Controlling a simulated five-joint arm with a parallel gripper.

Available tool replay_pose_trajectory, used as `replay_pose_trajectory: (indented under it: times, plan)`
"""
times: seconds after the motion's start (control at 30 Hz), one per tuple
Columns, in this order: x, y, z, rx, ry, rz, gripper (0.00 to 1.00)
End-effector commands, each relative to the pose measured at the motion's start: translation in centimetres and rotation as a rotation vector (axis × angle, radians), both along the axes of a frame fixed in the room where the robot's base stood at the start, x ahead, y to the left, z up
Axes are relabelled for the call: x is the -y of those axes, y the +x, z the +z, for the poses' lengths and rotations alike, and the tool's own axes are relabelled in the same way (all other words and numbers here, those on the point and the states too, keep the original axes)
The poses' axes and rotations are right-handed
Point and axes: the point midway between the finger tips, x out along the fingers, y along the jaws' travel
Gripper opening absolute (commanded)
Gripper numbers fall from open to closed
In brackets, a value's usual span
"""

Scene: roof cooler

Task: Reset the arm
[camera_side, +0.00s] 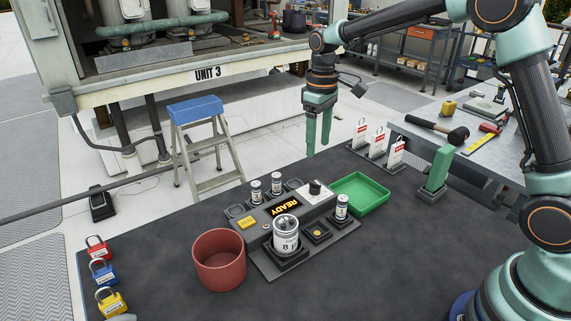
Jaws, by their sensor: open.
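My gripper (318,135) hangs from my arm at the top middle, fingers pointing down, open and empty. It is above the far edge of the dark work mat (160,255), behind the test unit, and touches nothing.
A red bin (219,262) stands left of the unit, and a green tray (360,193) lies right of it. Red, blue and yellow padlocks (103,272) lie at the left edge.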

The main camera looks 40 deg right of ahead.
Motion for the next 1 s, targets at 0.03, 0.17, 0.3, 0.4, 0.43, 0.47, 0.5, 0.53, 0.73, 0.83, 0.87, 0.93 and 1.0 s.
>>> replay_pose_trajectory:
  times: [0.03, 0.17, 0.3, 0.4, 0.43, 0.47, 0.5, 0.53, 0.73, 0.83, 0.87, 0.93, 1.0]
  plan:
    - [0.0, 0.0, 0.1, 0.001, 0.0, 0.0, 0.67]
    - [0.0, 0.0, 0.2, 0.001, 0.0, 0.0, 0.67]
    - [0.0, 0.0, 0.2, 0.001, 0.0, 0.0, 0.67]
    - [0.0, -0.2, 0.7, 0.01, 0.0, -0.005, 0.67]
    - [0.0, -0.4, 1.0, 0.017, 0.0, -0.009, 0.67]
    - [0.1, -0.6, 1.3, 0.025, 0.001, -0.014, 0.67]
    - [0.1, -1.0, 2.0, 0.04, 0.001, -0.021, 0.67]
    - [0.1, -1.4, 2.5, 0.052, 0.002, -0.028, 0.67]
    - [0.4, -5.3, 6.3, 0.153, 0.009, -0.092, 0.67]
    - [0.5, -7.4, 7.7, 0.205, 0.016, -0.126, 0.67]
    - [0.6, -8.1, 8.0, 0.222, 0.018, -0.135, 0.67]
    - [0.6, -9.6, 8.6, 0.257, 0.023, -0.159, 0.67]
    - [0.7, -11.2, 9.1, 0.294, 0.03, -0.182, 0.67]
